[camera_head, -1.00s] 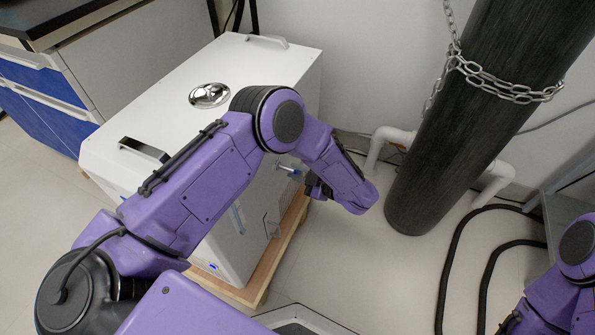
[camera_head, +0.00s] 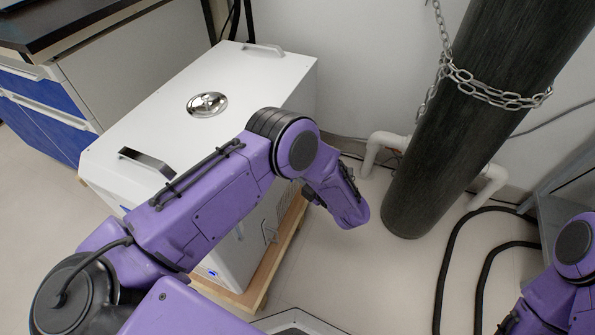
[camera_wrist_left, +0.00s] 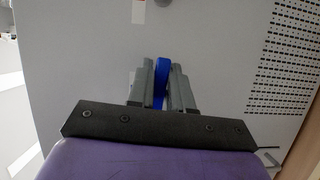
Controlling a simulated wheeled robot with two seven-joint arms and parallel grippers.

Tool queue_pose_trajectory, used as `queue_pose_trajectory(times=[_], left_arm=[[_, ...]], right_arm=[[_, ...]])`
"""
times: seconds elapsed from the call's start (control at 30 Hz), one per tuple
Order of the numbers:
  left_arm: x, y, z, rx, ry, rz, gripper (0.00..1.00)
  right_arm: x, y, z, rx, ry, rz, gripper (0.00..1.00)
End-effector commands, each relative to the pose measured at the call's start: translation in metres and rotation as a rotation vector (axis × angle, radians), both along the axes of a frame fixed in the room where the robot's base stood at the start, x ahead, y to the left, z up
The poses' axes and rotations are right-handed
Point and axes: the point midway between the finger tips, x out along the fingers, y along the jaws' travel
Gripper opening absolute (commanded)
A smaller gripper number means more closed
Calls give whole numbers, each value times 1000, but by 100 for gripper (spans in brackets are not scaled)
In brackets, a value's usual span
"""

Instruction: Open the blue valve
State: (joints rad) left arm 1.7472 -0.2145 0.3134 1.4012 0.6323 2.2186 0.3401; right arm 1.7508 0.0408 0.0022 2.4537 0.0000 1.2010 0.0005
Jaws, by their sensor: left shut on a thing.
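The blue valve (camera_wrist_left: 161,82) shows in the left wrist view as a narrow upright blue handle on the front of the white distiller (camera_head: 150,108). My left gripper (camera_wrist_left: 162,78) is shut on it, with a grey finger on each side. In the head view my left forearm hides the valve and most of this gripper. Of my right arm only links show at the lower right of the head view; its gripper is out of the frame.
The distiller stands on a wooden base (camera_head: 283,250). A dark chained cylinder (camera_head: 440,150) stands to the right, with white pipes (camera_head: 372,152) behind it. Black hoses (camera_head: 447,262) lie on the floor at the right. A vented panel (camera_wrist_left: 285,60) is beside the valve.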

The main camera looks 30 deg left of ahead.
Motion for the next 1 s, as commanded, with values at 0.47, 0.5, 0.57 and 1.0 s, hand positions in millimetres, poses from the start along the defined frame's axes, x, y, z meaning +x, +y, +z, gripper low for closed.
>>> queue_pose_trajectory(times=[0.47,0.5,0.57,1.0], left_arm=[[0,-2,3,3,-97,-2,0],[0,-2,3,3,-97,-2,0],[0,-2,3,3,-97,-2,0],[0,0,3,5,-96,0,40]], right_arm=[[0,0,-1,0,0,0,0],[0,0,-1,0,0,0,0],[0,0,-1,0,0,0,0],[0,0,-1,0,0,0,0]])
